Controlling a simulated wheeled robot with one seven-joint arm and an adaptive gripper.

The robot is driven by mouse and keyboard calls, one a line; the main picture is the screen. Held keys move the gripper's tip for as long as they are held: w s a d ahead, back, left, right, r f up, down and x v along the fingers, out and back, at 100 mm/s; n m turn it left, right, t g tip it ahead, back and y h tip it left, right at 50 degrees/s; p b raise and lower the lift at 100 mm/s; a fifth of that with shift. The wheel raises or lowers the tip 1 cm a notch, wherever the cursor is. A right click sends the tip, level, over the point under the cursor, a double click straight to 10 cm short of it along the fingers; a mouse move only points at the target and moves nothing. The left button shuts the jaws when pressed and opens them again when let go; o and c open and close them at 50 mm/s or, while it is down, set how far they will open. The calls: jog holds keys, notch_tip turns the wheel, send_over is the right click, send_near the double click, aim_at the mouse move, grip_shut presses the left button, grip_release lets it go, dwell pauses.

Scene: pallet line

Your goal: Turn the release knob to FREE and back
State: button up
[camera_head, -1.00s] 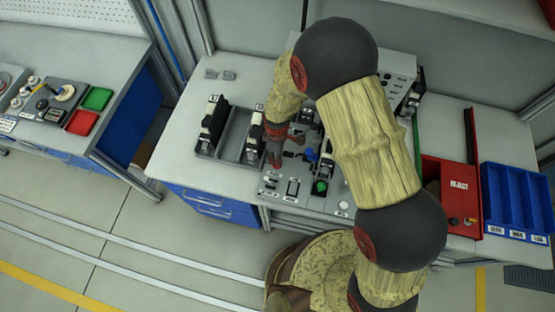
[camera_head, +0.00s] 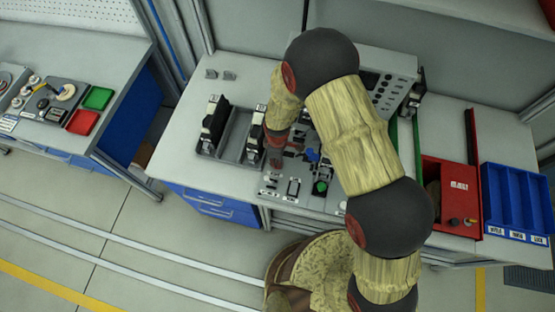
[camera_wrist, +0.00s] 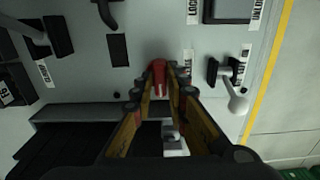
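My gripper (camera_wrist: 171,82) points down at the grey control panel in the wrist view, its fingers converging to closely spaced tips. A red part shows at the tips; I cannot tell whether it is fingertip or a knob. In the head view my gripper (camera_head: 275,158) is over the left part of the panel (camera_head: 268,193), partly hidden by my arm. A blue knob (camera_head: 312,155) and a green knob (camera_head: 320,188) stand to its right. I cannot read a FREE label or make out which control is the release knob.
A white ball-ended lever (camera_wrist: 236,100) stands right of my gripper in the wrist view. A black lever (camera_wrist: 106,12) is at upper left. Black holders (camera_head: 212,125) stand left in the head view. A red reject box (camera_head: 452,210) and blue bin (camera_head: 515,200) are at right.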

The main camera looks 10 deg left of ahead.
grip_shut()
jog(key=shift+m+b, duration=0.3)
jog(key=shift+m, duration=0.2)
jog(key=m+b, duration=0.2)
jog(key=m, duration=0.1)
jog(key=shift+m, duration=0.4)
jog(key=m+b, duration=0.1)
jog(key=m, duration=0.2)
jog(key=shift+m, duration=0.3)
jog(key=shift+m+b, duration=0.6)
jog(key=shift+m, duration=1.2)
jog(key=shift+o, duration=2.4)
grip_release()
